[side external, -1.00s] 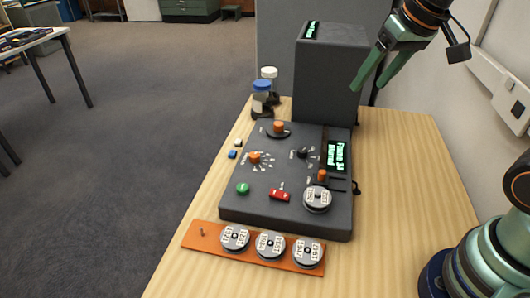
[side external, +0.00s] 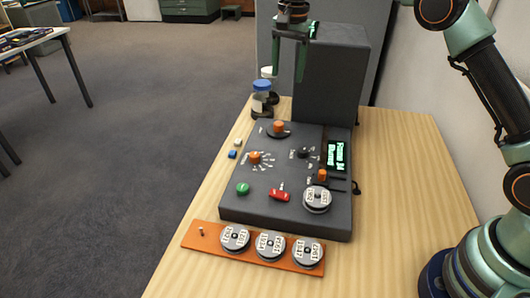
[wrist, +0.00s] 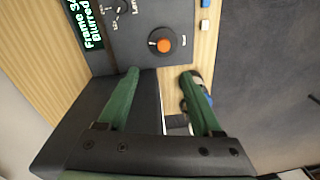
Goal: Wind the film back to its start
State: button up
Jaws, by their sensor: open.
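A dark grey film viewer (side external: 270,215) lies on the table with a tall dark housing (side external: 330,80) behind it. A grey labelled reel (side external: 317,199) sits on its front right. An orange knob on a dark disc (side external: 278,127) is near the back; it also shows in the wrist view (wrist: 165,41). A lit display (side external: 337,154) reads blurred in the wrist view (wrist: 83,25). My gripper (side external: 288,76) is open and empty above the back knob.
An orange-brown board (side external: 205,238) in front holds several grey reels and a bare peg. Bottles with blue (side external: 262,86) and white caps stand left of the tall housing. Small blue and white blocks (side external: 232,155) lie at the left edge.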

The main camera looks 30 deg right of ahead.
aim_at(279, 123)
jog(key=shift+m+g, duration=0.3)
jog(key=shift+m, duration=0.4)
jog(key=f, duration=0.5)
jog(key=w+f, duration=0.1)
jog(key=f, duration=0.4)
jog(key=w+f, duration=0.1)
jog(key=f, duration=0.5)
jog(key=shift+a, duration=0.3)
jog(key=shift+r, duration=0.1)
grip_shut()
